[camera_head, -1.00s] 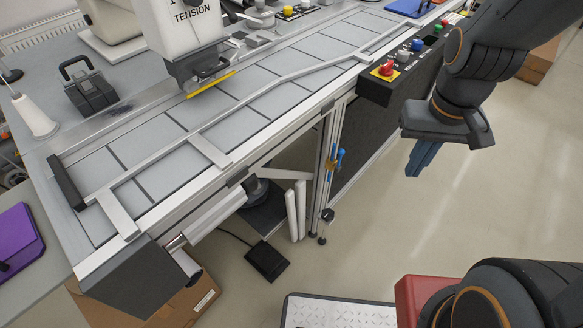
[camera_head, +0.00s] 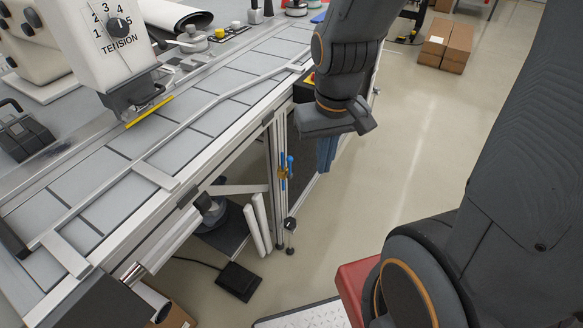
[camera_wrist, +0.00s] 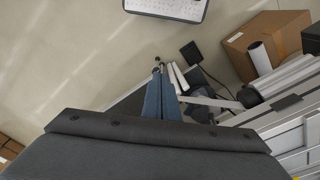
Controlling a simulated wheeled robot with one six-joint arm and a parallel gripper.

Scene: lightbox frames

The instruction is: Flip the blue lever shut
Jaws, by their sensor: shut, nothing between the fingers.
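The blue lever (camera_head: 290,165) is small and stands roughly upright on a brass-coloured valve (camera_head: 283,173), fixed at the frame leg below the machine table. My gripper (camera_head: 325,170) has blue fingers pointing down, and it is to the right of the lever, with a gap between them in the picture. The fingers are together and empty. In the wrist view the fingers (camera_wrist: 161,98) show in the middle, and I cannot make out the lever there.
The tiled machine table (camera_head: 130,135) with its metal edge rail is at the left. A black foot pedal (camera_head: 238,281) lies on the floor under it. Cardboard boxes (camera_head: 447,45) stand far back.

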